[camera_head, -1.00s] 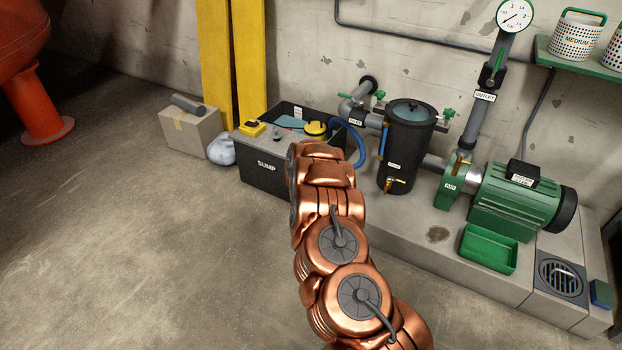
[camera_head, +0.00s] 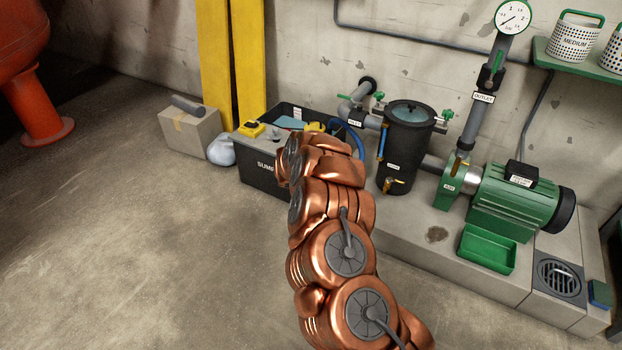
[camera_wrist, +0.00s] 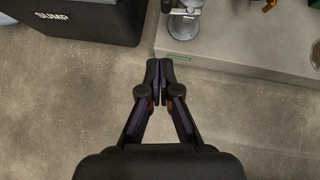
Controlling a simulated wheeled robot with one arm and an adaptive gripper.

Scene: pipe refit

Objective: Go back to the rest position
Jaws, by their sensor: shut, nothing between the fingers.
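My gripper (camera_wrist: 160,72) is in the wrist view, shut with its fingertips together and nothing between them. It points down over bare concrete floor, beside the edge of the grey plinth (camera_wrist: 230,64). In the head view my copper arm hides the gripper and part of the black sump box (camera_head: 262,178). The corner of the sump box also shows at the upper left of the wrist view (camera_wrist: 95,24), apart from the fingers.
On the plinth stand a black strainer pot (camera_head: 407,150), a green pump (camera_head: 515,200) and a green tray (camera_head: 487,249). A cardboard box (camera_head: 188,133) and a pale bag (camera_head: 221,150) lie left of the sump. The floor (camera_head: 150,240) at left is clear.

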